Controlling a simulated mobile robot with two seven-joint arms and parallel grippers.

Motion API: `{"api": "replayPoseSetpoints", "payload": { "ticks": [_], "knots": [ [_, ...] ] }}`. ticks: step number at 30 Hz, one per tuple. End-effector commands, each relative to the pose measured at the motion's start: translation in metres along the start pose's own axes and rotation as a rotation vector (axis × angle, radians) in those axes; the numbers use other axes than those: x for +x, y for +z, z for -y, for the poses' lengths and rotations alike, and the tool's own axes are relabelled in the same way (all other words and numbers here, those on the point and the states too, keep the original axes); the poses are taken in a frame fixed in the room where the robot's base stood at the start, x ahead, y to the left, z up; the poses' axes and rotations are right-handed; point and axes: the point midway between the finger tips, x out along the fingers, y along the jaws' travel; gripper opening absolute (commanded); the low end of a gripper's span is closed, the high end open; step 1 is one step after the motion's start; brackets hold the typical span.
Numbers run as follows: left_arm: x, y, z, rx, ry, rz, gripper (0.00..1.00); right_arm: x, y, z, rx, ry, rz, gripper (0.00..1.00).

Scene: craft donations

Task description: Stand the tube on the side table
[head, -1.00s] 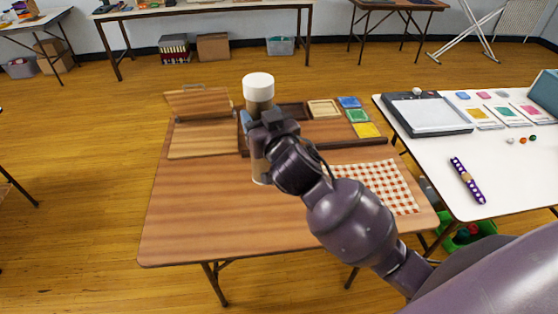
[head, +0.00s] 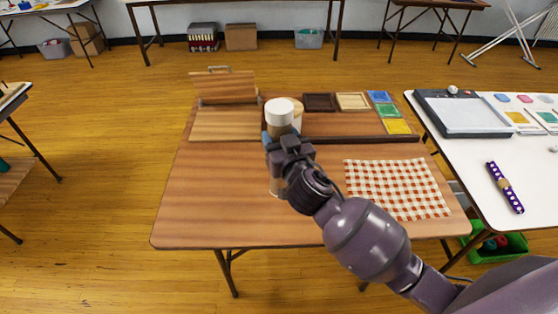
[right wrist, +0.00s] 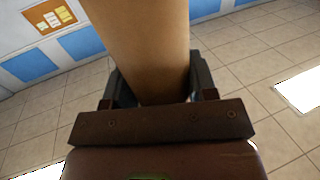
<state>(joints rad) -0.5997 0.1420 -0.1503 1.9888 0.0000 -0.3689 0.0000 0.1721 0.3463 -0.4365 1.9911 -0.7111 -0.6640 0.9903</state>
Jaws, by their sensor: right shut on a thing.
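The tube is a tan cylinder (head: 280,123) with a white cap. In the head view it stands upright in front of the wooden table's top, and the gripper hides its middle. My right gripper (head: 278,143) is shut on it. In the right wrist view the tan tube (right wrist: 150,45) runs between the two fingers. Whether its lower end touches the table cannot be told. Part of a small table with a lower shelf (head: 15,180) shows at the left edge; I cannot tell whether it is the side table. My left gripper is not in view.
The wooden table (head: 210,205) carries a hinged wooden board (head: 225,88), a tray with coloured squares (head: 350,125) and a checked cloth (head: 395,188). A white table (head: 465,165) stands at right, a green bin (head: 500,250) below it. Floor between the left and wooden tables is clear.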

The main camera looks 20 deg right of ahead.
Motion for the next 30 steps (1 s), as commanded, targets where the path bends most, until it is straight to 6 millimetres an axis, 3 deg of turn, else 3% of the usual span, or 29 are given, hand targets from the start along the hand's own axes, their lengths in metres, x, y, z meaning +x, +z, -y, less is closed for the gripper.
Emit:
{"api": "replayPoseSetpoints", "payload": {
  "ticks": [1,9,18,30],
  "knots": [
    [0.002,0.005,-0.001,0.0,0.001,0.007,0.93,0.0,0.012,0.0,-0.002,0.0,0.003,0.15],
    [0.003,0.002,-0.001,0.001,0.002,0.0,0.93,0.0,0.031,0.0,-0.001,0.0,0.0,0.15],
    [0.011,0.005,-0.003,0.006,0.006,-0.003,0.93,0.0,0.068,0.0,0.0,-0.001,0.002,0.15],
    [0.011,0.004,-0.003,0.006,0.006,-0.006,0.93,0.0,0.071,0.0,0.0,-0.001,-0.001,0.15]
  ]
}}
